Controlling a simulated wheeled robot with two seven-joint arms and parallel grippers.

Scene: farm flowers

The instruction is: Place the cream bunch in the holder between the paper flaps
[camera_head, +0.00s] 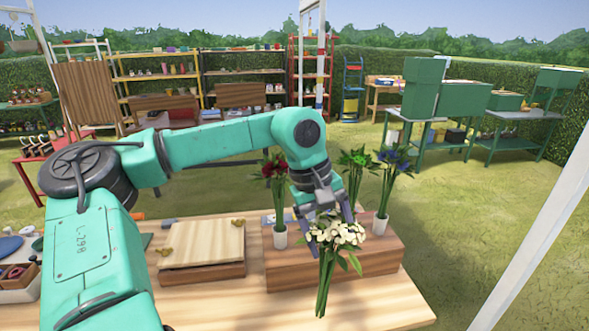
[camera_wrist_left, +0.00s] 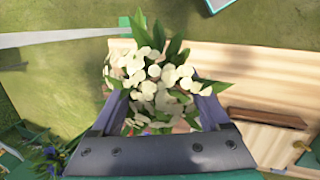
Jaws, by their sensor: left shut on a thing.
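The cream bunch (camera_head: 341,234), white blooms with green leaves and long green stems, hangs upright in front of the wooden block (camera_head: 372,259), stems downward over the table. My left gripper (camera_head: 326,211) is shut on it; its fingers reach the bunch from above and behind. In the left wrist view the blooms (camera_wrist_left: 150,80) fill the space between the gripper's fingers (camera_wrist_left: 155,105), and the stems are hidden. I cannot make out the paper flaps or the holder between them in either view. My right gripper is not in view.
On the block stand a red bunch (camera_head: 276,167), a green bunch (camera_head: 355,163) and a blue-purple bunch (camera_head: 394,160), with white cups (camera_head: 280,238) at some stems. A wooden board (camera_head: 205,245) lies left of the block. The table's front right (camera_head: 375,307) is clear.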

